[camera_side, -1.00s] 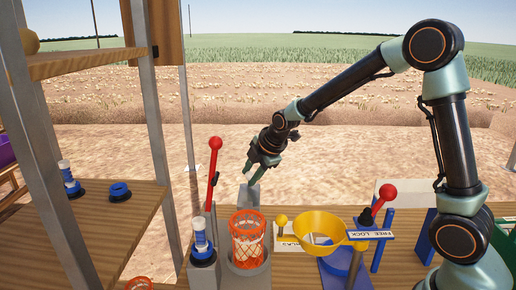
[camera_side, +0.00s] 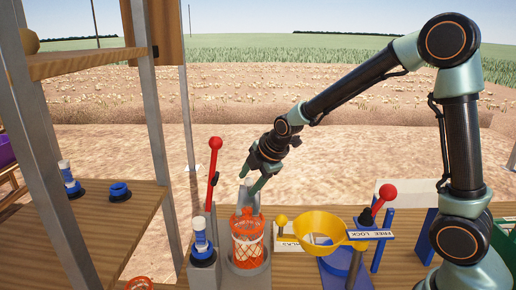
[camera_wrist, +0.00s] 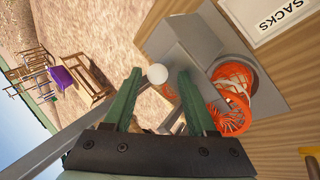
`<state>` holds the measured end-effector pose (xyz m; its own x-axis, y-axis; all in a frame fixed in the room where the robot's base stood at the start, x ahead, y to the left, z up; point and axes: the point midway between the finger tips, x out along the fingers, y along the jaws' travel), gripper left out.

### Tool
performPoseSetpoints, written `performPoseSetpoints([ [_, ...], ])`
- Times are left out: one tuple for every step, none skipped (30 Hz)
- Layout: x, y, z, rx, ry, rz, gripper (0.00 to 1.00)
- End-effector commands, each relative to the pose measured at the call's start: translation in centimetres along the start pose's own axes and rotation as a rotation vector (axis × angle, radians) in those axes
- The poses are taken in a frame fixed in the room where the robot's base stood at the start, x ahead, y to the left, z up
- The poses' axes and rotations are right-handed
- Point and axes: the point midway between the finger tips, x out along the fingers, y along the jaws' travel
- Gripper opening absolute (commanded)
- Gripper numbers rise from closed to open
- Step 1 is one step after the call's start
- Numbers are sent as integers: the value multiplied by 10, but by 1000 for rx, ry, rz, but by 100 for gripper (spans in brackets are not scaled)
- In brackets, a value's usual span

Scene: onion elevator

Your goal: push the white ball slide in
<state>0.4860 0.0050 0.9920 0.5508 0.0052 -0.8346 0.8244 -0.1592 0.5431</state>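The white ball (camera_wrist: 157,74) shows in the wrist view, between and just beyond my two finger tips, at the edge of a grey block (camera_wrist: 195,45). I cannot make out contact with the fingers. My gripper (camera_wrist: 155,78) is open, with its two green fingers apart. In the side view my gripper (camera_side: 257,182) is tilted down over the grey upright piece (camera_side: 250,198) behind the orange net sack (camera_side: 247,240). The ball is not clear there. The sack stands in the grey holder, its top drawn into a narrow neck; it also shows in the wrist view (camera_wrist: 234,90).
A red-knobbed lever (camera_side: 214,170) stands left of the sack, close to my gripper. A yellow funnel (camera_side: 318,228) and a second red-knobbed lever (camera_side: 380,198) stand to the right. A wooden shelf (camera_side: 115,225) with metal posts is at the left.

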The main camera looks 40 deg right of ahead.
Motion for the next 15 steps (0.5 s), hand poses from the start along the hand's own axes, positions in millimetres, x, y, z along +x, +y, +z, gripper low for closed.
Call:
performPoseSetpoints([
  [0,0,0,0,0,0,70],
  [0,0,1,1,-1,0,70],
  [0,0,1,1,-1,-1,70],
  [0,0,1,2,-1,-1,70],
  [0,0,1,2,-2,-1,70],
  [0,0,2,2,-2,-1,70],
  [0,0,2,3,-2,-1,70],
  [0,0,2,3,-2,-2,70],
  [0,0,2,3,-3,-2,70],
  [0,0,2,3,-3,-2,70],
  [0,0,2,3,-3,-2,70],
  [0,0,3,4,-3,-2,70],
  [0,0,3,4,-3,-2,70],
  [0,0,3,4,-3,-2,70],
  [-1,1,3,4,-3,-2,70],
])
